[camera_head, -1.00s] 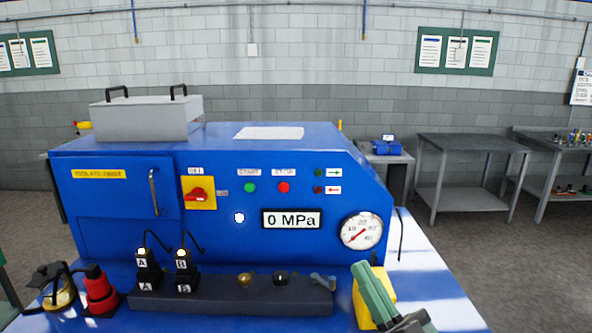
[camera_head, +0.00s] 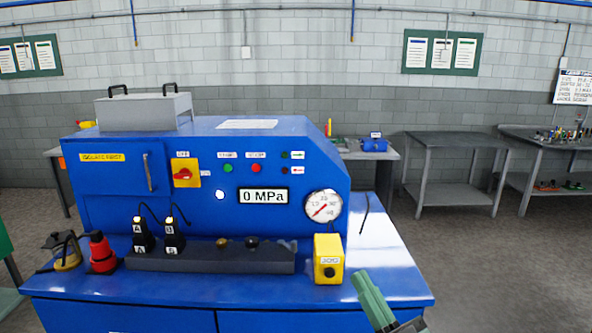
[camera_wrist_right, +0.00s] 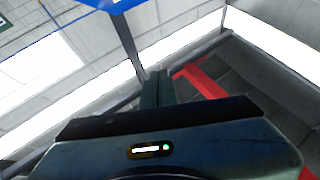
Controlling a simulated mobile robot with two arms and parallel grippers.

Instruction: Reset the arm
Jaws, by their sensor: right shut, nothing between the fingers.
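My right gripper (camera_head: 372,298) shows at the bottom of the head view, right of centre. Its green fingers are together with nothing between them. It is in front of the blue bench, below and right of a yellow box (camera_head: 328,259) with a dark round button, apart from it in the picture. In the right wrist view the shut fingers (camera_wrist_right: 158,86) point away over the grey floor. My left gripper is not in view.
A blue machine (camera_head: 110,190) reading 0 MPa stands on a blue bench (camera_head: 400,290). Black connectors A (camera_head: 142,236) and B (camera_head: 174,236) and a red fitting (camera_head: 102,254) stand at its front. A grey table (camera_head: 455,146) is behind right; floor between is clear.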

